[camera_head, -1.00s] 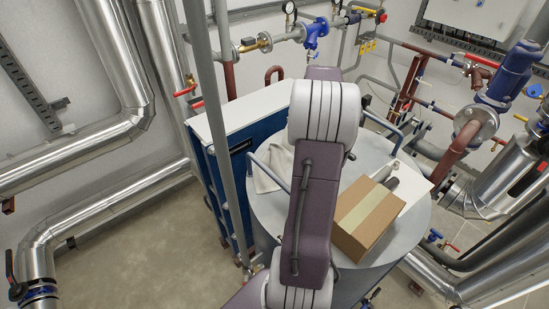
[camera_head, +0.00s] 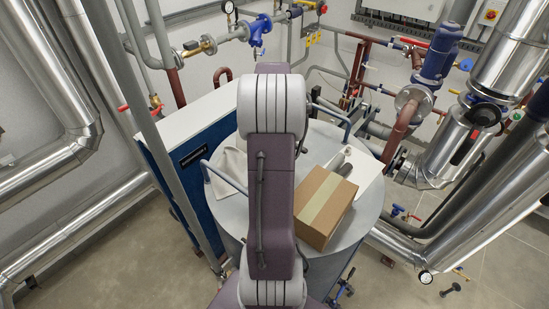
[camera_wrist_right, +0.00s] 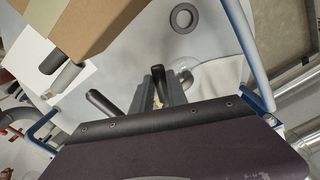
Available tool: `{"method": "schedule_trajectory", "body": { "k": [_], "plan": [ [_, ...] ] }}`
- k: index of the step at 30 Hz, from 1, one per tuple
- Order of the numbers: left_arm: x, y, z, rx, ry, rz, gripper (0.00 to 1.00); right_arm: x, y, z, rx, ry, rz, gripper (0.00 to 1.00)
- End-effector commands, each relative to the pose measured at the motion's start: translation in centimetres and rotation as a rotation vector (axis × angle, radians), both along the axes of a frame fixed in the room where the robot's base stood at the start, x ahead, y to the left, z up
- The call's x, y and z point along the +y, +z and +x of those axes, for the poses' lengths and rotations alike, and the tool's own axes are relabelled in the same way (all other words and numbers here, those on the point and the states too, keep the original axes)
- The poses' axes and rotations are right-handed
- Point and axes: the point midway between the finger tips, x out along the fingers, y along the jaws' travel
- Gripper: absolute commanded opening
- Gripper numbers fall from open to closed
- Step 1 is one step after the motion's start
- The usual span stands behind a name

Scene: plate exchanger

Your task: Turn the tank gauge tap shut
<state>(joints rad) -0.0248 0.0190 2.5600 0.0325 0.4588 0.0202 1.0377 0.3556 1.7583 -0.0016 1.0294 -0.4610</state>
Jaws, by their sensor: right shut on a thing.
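In the right wrist view my right gripper (camera_wrist_right: 158,88) is shut, its two grey fingers on either side of a dark handle (camera_wrist_right: 158,74). A little brass shows between the fingers, so this appears to be the tank gauge tap, though most of it is hidden. A clear round part, perhaps the gauge, shows just right of the fingers. In the head view my own right arm covers the gripper and the tap. The grey tank top (camera_head: 355,225) shows on both sides of the arm. My left gripper is in neither view.
A cardboard box (camera_head: 325,208) and a white sheet (camera_head: 368,172) lie on the tank top, right of my arm. A pale cloth (camera_head: 228,172) lies on its left. Blue handles rise at the rim. A blue cabinet (camera_head: 185,165) and a grey upright pipe (camera_head: 165,150) stand close on the left.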

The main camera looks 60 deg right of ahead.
Motion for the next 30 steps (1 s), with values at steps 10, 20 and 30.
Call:
{"method": "schedule_trajectory", "body": {
  "k": [10,20,30],
  "plan": [
    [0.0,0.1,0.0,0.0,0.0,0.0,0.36,-0.17,0.05,0.26,-0.007,0.058,-0.007,0.0],
    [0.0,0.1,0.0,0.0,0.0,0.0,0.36,-0.15,0.05,0.29,-0.008,0.059,-0.008,0.0],
    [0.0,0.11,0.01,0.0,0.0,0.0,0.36,-0.05,0.02,0.16,-0.004,0.058,-0.003,0.41]
  ]
}}
